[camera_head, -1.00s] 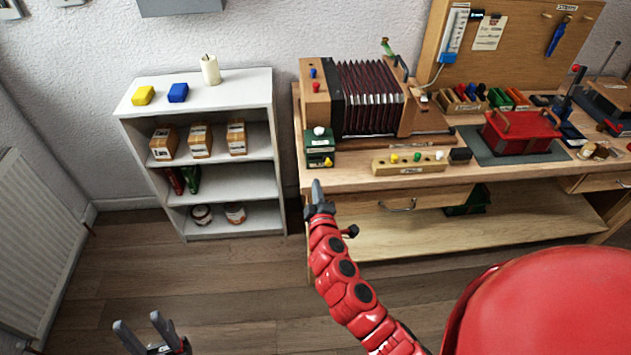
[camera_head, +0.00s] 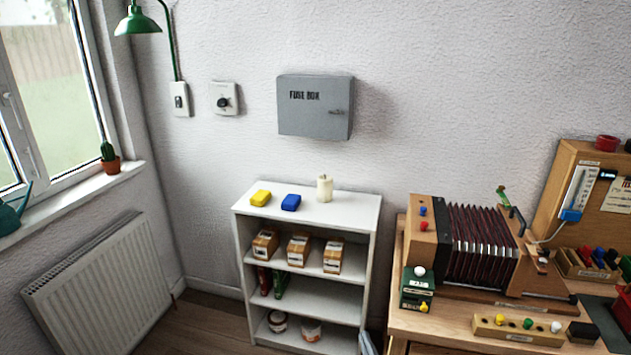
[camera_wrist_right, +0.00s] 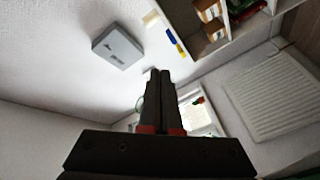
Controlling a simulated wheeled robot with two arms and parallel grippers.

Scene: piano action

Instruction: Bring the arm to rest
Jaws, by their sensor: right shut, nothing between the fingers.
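My right gripper (camera_wrist_right: 160,74) shows in the right wrist view with its two dark fingers together and nothing between them. In the head view only the grey tip of my right gripper (camera_head: 367,344) shows at the bottom edge, in front of the right side of the white shelf unit (camera_head: 374,240). The rest of that arm is out of the picture. My left gripper is not in view.
The workbench (camera_head: 440,322) at the right carries a bellows device (camera_head: 480,242) and a peg block (camera_head: 518,331). A radiator (camera_head: 100,285) stands at the left below the window. A grey fuse box (camera_head: 315,107) hangs on the wall.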

